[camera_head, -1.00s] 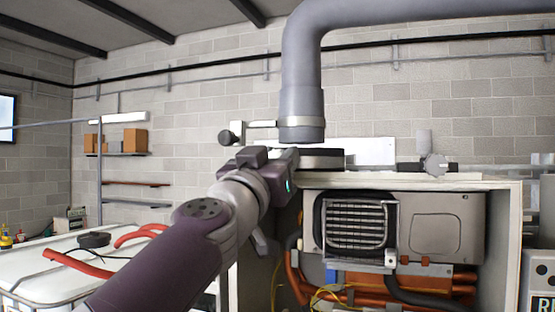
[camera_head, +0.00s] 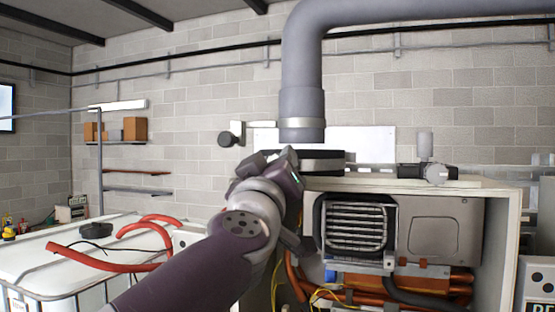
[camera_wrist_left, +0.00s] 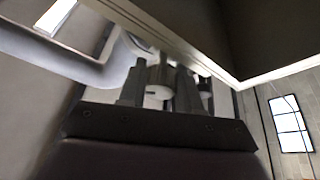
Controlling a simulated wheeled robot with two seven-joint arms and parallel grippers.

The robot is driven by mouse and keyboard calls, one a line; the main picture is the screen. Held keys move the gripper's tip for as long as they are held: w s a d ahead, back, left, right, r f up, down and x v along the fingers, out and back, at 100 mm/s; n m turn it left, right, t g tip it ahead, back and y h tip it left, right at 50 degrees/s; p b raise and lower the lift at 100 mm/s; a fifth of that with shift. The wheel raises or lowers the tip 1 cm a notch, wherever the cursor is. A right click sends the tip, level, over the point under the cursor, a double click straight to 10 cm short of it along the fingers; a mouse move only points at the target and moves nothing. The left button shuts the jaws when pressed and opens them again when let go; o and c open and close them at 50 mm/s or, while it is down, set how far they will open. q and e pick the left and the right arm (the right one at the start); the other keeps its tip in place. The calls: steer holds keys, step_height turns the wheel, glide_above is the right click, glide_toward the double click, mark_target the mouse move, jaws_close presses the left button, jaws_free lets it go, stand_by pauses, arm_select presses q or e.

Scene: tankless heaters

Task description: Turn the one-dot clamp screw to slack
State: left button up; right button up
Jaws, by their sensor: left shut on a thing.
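My left gripper (camera_head: 285,168) is at the top left corner of the open heater cabinet, just below the grey flue pipe (camera_head: 302,105). In the left wrist view its two fingers (camera_wrist_left: 160,95) are shut on a small pale, rounded piece (camera_wrist_left: 158,91), which looks like a clamp screw. No dots show on it, so I cannot tell which screw it is. A pale clamp band (camera_head: 302,136) circles the lower end of the pipe. The gripper hides its own fingertips in the head view. My right gripper is not in view.
The heater cabinet (camera_head: 505,215) holds a finned unit (camera_head: 356,226), with orange pipes (camera_head: 400,281) below. A dark round collar (camera_head: 322,160) sits under the pipe. A grey valve-like fitting (camera_head: 436,172) stands at the right. A white tank (camera_head: 75,262) with red hoses is at the left.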

arm_select(q)
steer(key=shift+s+a+r, duration=0.15)
steer(key=shift+s+r, duration=0.05)
steer(key=shift+r, duration=0.15)
steer(key=o, duration=1)
steer(key=shift+f, duration=0.15)
steer(key=shift+w+f, duration=0.1)
steer(key=m+h+b, duration=0.1)
steer(key=m+b, duration=0.1)
steer(key=m+h+b, duration=0.1)
steer(key=m+b, duration=0.1)
steer(key=m, duration=0.1)
steer(key=shift+f+h, duration=0.4)
steer(key=shift+r+m+g+h, duration=0.3)
steer(key=shift+m+h, duration=0.3)
steer(key=shift+m, duration=0.5)
steer(key=shift+w+m, duration=0.1)
steer(key=shift+m, duration=0.3)
